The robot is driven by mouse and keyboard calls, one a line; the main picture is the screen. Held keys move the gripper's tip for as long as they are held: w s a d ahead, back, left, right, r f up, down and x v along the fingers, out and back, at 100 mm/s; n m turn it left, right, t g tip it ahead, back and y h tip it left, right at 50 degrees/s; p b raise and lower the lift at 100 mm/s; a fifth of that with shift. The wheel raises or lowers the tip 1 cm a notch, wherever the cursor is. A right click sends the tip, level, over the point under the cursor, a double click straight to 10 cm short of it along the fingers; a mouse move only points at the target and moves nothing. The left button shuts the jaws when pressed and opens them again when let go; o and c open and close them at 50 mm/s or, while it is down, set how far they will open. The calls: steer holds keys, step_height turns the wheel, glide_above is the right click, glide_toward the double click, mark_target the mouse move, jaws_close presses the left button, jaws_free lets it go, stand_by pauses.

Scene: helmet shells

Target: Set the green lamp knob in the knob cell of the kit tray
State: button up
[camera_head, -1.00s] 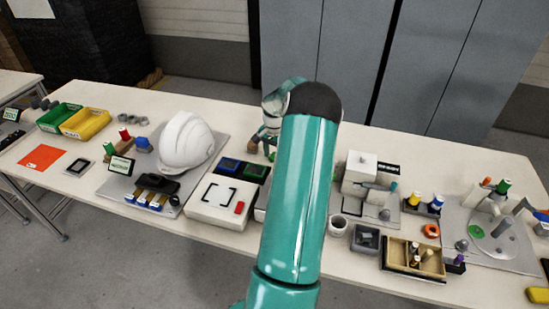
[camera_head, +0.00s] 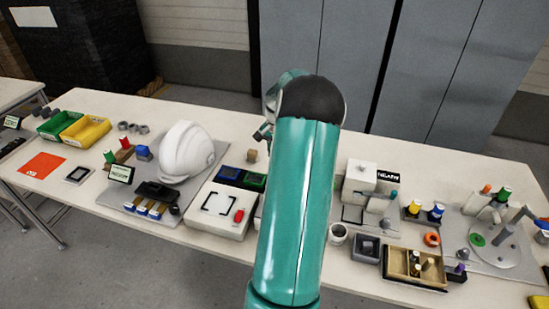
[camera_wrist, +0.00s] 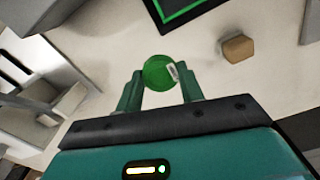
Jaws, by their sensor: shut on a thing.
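The green lamp knob (camera_wrist: 159,72) is a round green disc with a small pale label in the wrist view. My gripper (camera_wrist: 160,78) is shut on it, one finger on each side. In the head view my gripper (camera_head: 264,131) shows small beside my arm, above the back middle of the table; the knob cannot be made out there. A wooden tray with compartments (camera_head: 413,282), which looks like the kit tray, stands at the front right, well away from my gripper. Brass-coloured pieces stand in it; which cell is for the knob cannot be read.
A small brown block (camera_head: 252,155) lies near my gripper. A white helmet shell (camera_head: 186,150) and a white fixture (camera_head: 216,212) stand to the left. A grey box (camera_head: 366,248), a white cup (camera_head: 338,234) and a white machine (camera_head: 358,180) stand near the tray. My arm hides the table's middle.

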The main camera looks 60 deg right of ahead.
steer(key=s+a+r, duration=0.6)
steer(key=s+a, duration=0.1)
steer(key=s, duration=0.1)
steer(key=shift+a+r, duration=0.2)
steer(key=shift+a, duration=0.15)
steer(key=shift+a, duration=0.1)
